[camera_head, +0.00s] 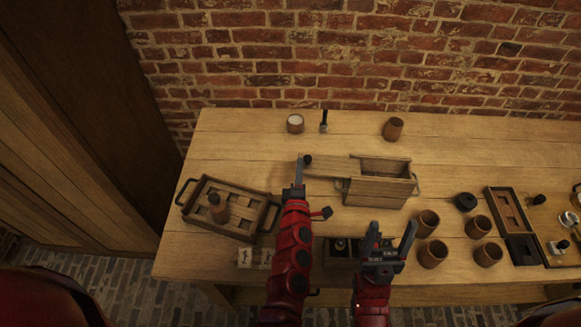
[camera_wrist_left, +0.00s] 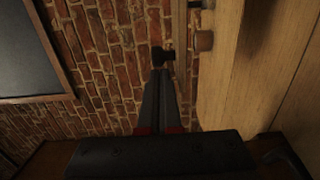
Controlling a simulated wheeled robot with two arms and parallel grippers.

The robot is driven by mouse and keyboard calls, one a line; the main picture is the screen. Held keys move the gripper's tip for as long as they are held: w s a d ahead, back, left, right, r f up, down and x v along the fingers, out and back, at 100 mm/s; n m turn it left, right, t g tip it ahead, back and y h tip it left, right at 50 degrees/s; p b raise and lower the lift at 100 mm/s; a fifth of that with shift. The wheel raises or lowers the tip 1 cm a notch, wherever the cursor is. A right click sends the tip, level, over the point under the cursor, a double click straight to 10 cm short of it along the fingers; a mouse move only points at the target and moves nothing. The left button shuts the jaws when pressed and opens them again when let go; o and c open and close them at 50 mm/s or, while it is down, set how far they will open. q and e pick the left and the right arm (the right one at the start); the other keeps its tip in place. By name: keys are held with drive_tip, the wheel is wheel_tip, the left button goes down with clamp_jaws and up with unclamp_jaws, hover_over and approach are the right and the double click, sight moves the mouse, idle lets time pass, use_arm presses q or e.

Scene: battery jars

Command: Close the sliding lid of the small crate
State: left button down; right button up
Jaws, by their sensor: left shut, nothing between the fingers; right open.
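The small crate (camera_head: 372,191) stands at the middle of the table. Its sliding lid (camera_head: 333,167) is drawn out to the left, and the box top is largely open. A dark knob (camera_head: 308,160) sits near the lid's left end. My left gripper (camera_head: 299,161) is shut and empty, its fingertips just left of the knob. In the left wrist view the shut fingertips (camera_wrist_left: 162,72) lie close to the dark knob (camera_wrist_left: 161,57) beside the lid's edge (camera_wrist_left: 180,60); contact is unclear. My right gripper (camera_head: 394,238) is open and empty in front of the crate.
A wooden tray (camera_head: 203,221) with handles holds a brown jar at left. Several brown cups (camera_head: 433,253) stand right of my right gripper. A dark-partitioned box (camera_head: 342,262) lies between my arms, partly hidden. A jar (camera_head: 393,129) stands behind the crate.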

sight(339, 175)
use_arm(q)
drive_tip(key=d+b, duration=0.1)
drive_tip(key=d, duration=0.9)
drive_tip(key=shift+s+d+f+b, duration=0.1)
drive_tip(key=shift+s+d+b, duration=0.1)
drive_tip(key=shift+d+b, duration=0.2)
drive_tip(key=shift+d, duration=0.35)
